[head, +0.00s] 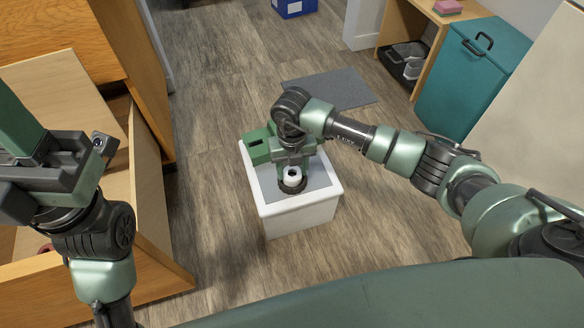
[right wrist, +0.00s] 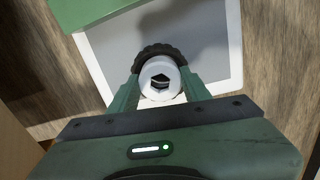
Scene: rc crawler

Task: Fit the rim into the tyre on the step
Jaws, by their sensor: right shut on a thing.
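The white rim (head: 292,173), with a dark hexagonal opening in its face, is between the fingers of my right gripper (right wrist: 160,88), which is shut on it. It also shows in the right wrist view (right wrist: 160,71). The dark, knobbly tyre (head: 293,187) lies flat on the grey top of the white step (head: 303,211). The rim is over the tyre and overlaps it in both views; how deep it sits in the tyre I cannot tell. The tyre's far edge (right wrist: 157,48) shows behind the rim. My left gripper (head: 48,178) is raised at the left, away from the step.
An open wooden drawer (head: 150,195) is at the left, below my left arm. A grey mat (head: 345,88) lies beyond the step. A teal cabinet (head: 468,85) and a wooden shelf unit (head: 440,18) stand at the right. Wood floor around the step is clear.

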